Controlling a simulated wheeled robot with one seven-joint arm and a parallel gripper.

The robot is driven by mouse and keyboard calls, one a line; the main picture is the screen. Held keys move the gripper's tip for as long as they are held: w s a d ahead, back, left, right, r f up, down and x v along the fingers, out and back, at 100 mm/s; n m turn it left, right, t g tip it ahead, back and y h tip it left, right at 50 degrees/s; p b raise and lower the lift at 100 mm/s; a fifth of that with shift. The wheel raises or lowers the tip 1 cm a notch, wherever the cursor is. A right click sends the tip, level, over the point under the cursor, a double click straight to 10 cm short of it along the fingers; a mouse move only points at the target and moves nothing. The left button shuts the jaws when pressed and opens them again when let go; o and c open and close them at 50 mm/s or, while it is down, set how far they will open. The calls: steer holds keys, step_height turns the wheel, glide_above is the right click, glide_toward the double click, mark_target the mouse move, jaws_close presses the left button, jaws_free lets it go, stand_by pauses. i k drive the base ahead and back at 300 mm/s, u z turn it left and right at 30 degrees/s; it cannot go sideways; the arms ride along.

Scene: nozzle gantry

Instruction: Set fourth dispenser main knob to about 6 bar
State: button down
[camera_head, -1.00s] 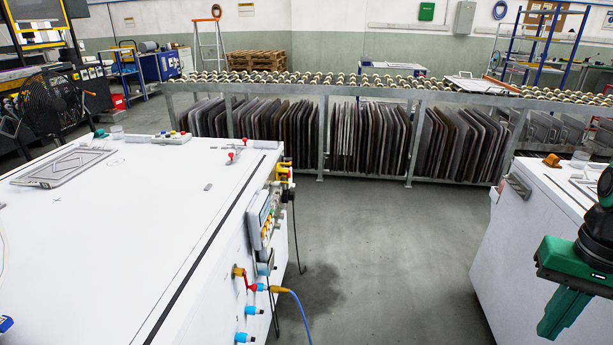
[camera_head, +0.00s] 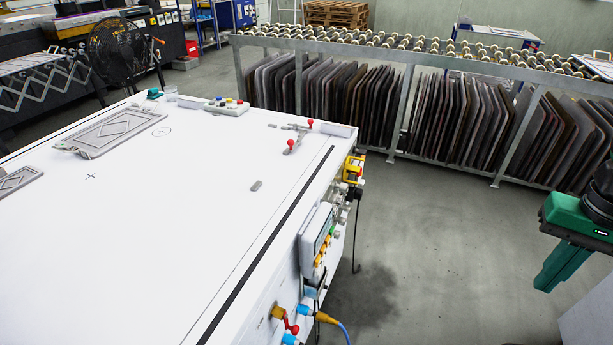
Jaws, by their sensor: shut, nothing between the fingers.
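A white machine table (camera_head: 190,230) fills the left and middle of the head view. On its right side is a grey control panel (camera_head: 316,240) with small orange knobs. Behind it is a cluster of fittings with a yellow and black part (camera_head: 353,168). I cannot tell which of these, if any, is the fourth dispenser main knob, and no pressure reading is legible. My green gripper (camera_head: 553,270) is at the right edge, shut and empty, pointing down and left. It is apart from the machine, with open floor between.
Blue fittings, a red-handled valve (camera_head: 285,318) and a blue hose (camera_head: 342,328) stick out low on the machine's side. A roller conveyor rack (camera_head: 400,90) with many upright plates stands behind. Grey floor (camera_head: 450,240) lies open between. A white surface is at lower right.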

mark_target(343, 186)
steer(key=u, duration=0.05)
steer(key=i, duration=0.25)
steer(key=z, duration=0.35)
steer(key=k, duration=1.6)
steer(key=z, duration=0.3)
steer(key=i, duration=1.7)
steer(key=z, duration=0.05)
